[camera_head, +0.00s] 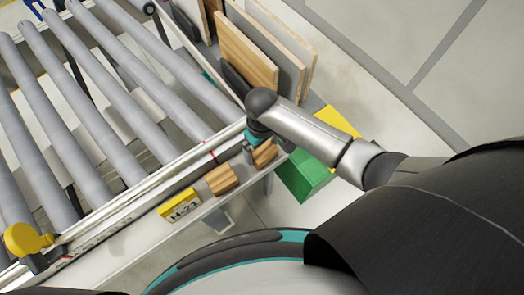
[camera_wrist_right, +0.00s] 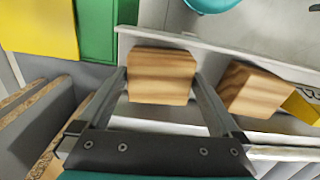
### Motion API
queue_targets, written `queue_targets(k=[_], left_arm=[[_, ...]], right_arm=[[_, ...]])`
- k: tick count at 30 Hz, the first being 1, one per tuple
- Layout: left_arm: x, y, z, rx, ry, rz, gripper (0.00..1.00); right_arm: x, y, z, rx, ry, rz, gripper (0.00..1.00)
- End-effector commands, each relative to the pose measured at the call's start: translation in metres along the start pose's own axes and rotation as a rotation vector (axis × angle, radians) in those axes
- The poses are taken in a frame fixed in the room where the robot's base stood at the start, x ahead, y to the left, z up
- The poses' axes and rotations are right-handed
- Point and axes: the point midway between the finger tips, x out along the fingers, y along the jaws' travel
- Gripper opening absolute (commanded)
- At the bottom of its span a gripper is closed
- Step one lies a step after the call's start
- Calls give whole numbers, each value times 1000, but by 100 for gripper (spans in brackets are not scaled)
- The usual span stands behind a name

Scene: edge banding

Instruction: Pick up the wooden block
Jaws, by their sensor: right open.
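A wooden block (camera_head: 265,153) sits on the narrow ledge along the conveyor's near side, partly covered by my right gripper (camera_head: 252,141). In the right wrist view this block (camera_wrist_right: 161,75) lies between the two open fingers of my right gripper (camera_wrist_right: 160,84), with one finger on each side. I cannot tell whether the fingers touch it. A second wooden block (camera_head: 221,179) sits farther left on the same ledge; in the right wrist view it (camera_wrist_right: 258,91) is outside the right-hand finger. My left gripper is not in view.
The roller conveyor (camera_head: 118,150) fills the left. Upright boards (camera_head: 246,55) stand behind my right gripper. A green bin (camera_head: 303,177) and a yellow bin (camera_head: 338,122) are beside the ledge end.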

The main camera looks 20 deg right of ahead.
Motion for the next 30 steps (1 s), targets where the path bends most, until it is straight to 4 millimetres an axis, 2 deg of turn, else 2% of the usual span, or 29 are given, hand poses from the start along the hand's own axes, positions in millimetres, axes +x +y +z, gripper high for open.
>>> queue_targets(k=[4, 12, 30], left_arm=[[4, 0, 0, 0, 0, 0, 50], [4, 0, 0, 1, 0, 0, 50], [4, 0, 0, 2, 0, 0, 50]], right_arm=[[14, 0, 0, 1, 1, 0, 100], [16, 0, 0, 1, 2, 1, 100], [15, 0, 0, 1, 2, 1, 34]])
